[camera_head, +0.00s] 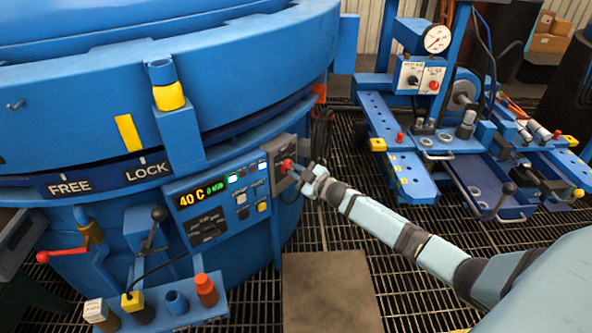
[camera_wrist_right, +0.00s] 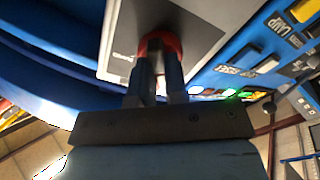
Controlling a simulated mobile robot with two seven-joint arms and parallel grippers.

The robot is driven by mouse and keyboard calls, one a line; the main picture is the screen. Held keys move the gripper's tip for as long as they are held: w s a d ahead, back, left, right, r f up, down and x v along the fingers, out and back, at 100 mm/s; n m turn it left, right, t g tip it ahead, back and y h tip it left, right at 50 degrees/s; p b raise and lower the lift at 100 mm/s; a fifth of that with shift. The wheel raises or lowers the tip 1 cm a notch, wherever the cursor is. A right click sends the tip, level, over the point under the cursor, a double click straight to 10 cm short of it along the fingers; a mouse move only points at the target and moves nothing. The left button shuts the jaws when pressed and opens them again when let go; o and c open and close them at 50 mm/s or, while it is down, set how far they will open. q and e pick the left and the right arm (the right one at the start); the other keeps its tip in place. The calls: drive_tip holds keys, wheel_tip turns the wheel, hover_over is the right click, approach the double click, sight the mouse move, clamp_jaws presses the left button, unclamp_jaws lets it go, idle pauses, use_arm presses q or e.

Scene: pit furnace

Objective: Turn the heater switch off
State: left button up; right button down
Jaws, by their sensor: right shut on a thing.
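The heater switch is a red knob (camera_head: 287,166) on a grey plate (camera_head: 281,150) at the right end of the blue furnace's control panel. My right gripper (camera_head: 295,171) reaches it from the right in the head view. In the right wrist view, my right gripper's two dark fingers (camera_wrist_right: 157,82) are shut on the red knob (camera_wrist_right: 160,43), which shows around the fingertips. The fingers hide much of the knob, so I cannot tell its exact angle. My left gripper is not in either view.
The control panel (camera_head: 215,205) has a lit display reading 40 C and several buttons. A red-handled lever (camera_head: 62,254) and a blue tray (camera_head: 165,312) stand at lower left. A blue test bench with a gauge (camera_head: 437,39) stands at upper right. Grated floor lies between.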

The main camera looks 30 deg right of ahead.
drive_tip(key=shift+n, duration=1.6)
drive_tip(key=c, duration=1.1)
unclamp_jaws()
drive_tip(key=shift+c, duration=0.2)
